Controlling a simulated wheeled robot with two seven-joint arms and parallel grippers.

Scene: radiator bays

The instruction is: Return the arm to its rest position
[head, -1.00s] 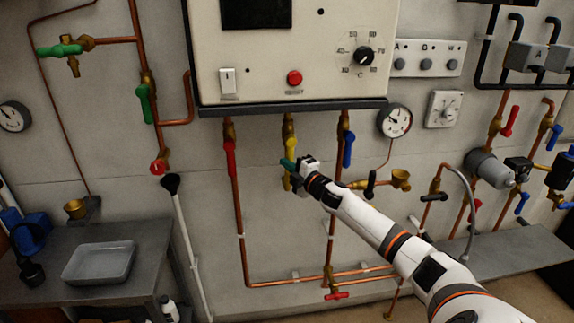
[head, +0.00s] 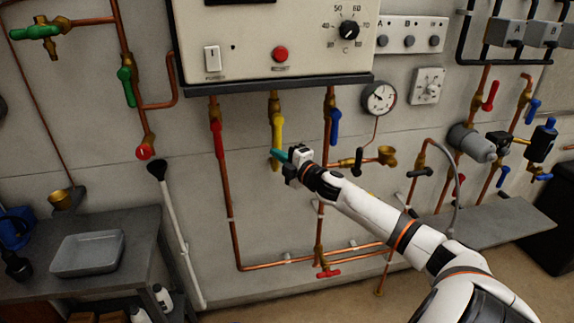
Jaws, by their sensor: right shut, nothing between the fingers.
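My right arm comes in from the lower right, white with orange bands. Its gripper (head: 281,156) has teal fingertips and is shut and empty. In the picture it lies just below and over the lower end of the yellow valve handle (head: 278,130), which hangs under the boiler box (head: 270,50). I cannot tell whether the fingertips touch the handle or are in front of it. My left gripper is not in view.
Red (head: 216,138) and blue (head: 335,127) valve handles hang on either side. A black-handled valve (head: 359,160) and a pressure gauge (head: 379,98) are to the right. A grey bench with a tray (head: 88,255) stands left. A shelf (head: 490,222) juts out at right.

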